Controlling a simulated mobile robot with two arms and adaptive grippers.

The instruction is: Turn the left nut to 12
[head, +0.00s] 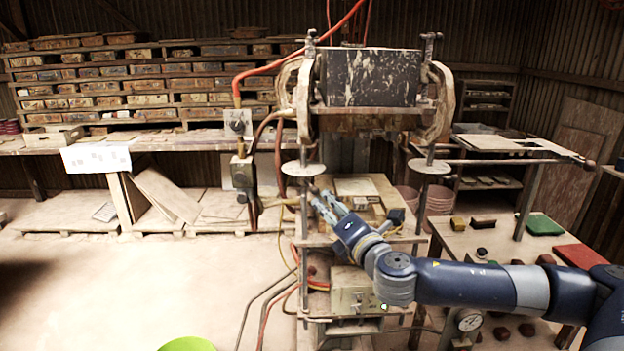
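The tile press stands in the centre of the head view, with a dark block (368,78) at its top between two rods. A pale round disc (303,170) sits on the left rod, and a similar disc (430,166) sits on the right rod. The left nut and any numbers are too small to make out at this disc. My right gripper (319,197) reaches in from the right, just below and right of the left disc. Its two fingers look apart, with nothing seen between them. I cannot tell whether a fingertip touches the left rod. My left gripper is not in view.
A tile bed (378,187) lies behind my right gripper, between the rods. A red hose (290,62) and a valve box (238,122) are left of the press. A table (478,240) with green and red pieces is at the right. The floor at left is mostly clear.

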